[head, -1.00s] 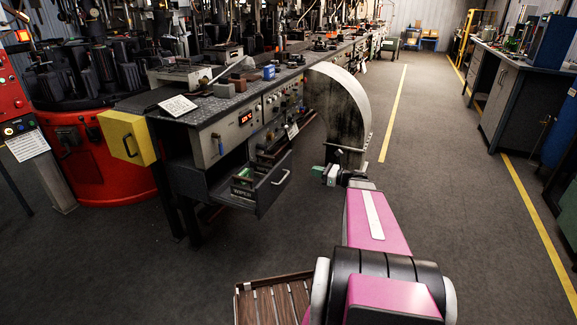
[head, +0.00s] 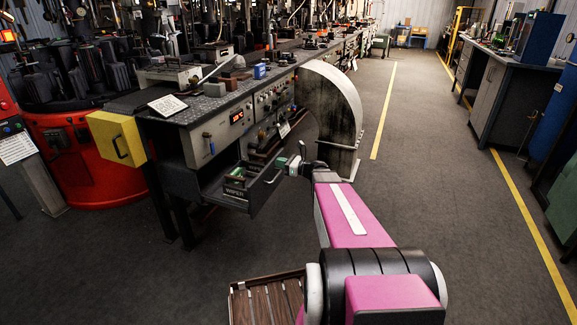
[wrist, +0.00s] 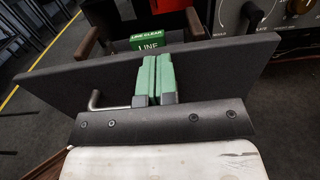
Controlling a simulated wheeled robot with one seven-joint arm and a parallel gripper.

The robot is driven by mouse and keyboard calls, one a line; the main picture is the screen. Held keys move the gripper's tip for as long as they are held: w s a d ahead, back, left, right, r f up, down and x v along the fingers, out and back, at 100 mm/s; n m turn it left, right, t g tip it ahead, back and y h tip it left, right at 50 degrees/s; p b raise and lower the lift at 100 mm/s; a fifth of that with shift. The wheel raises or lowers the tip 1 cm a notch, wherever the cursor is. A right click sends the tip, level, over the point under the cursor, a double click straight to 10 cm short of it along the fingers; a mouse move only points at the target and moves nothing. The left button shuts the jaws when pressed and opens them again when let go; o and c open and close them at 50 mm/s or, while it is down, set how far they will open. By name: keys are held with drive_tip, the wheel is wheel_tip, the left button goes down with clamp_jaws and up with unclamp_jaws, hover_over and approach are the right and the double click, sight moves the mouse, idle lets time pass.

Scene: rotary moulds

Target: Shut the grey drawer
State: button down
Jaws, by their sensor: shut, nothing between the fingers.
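The grey drawer (head: 264,198) stands pulled out from the bench, below the panel with the red display. Its front panel (wrist: 220,66) crosses the wrist view at a slant, with a bar handle (wrist: 108,106) on its outer face. My gripper (head: 286,163) is at the outer side of the front, close to the handle. In the wrist view its green fingers (wrist: 155,78) are shut together and empty, beside the handle and not around it. I cannot tell whether the fingertips touch the panel. Inside the drawer is a green box marked LINE CLEAR (wrist: 150,42).
A yellow drawer (head: 118,140) sticks out at the bench's left end. A curved pale guard (head: 335,110) stands on the floor just behind my gripper. The aisle (head: 430,200) on the right is clear floor, with another bench (head: 505,95) beyond it.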

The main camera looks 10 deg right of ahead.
drive_tip(key=shift+w+a, duration=0.25)
drive_tip(key=shift+a, duration=0.05)
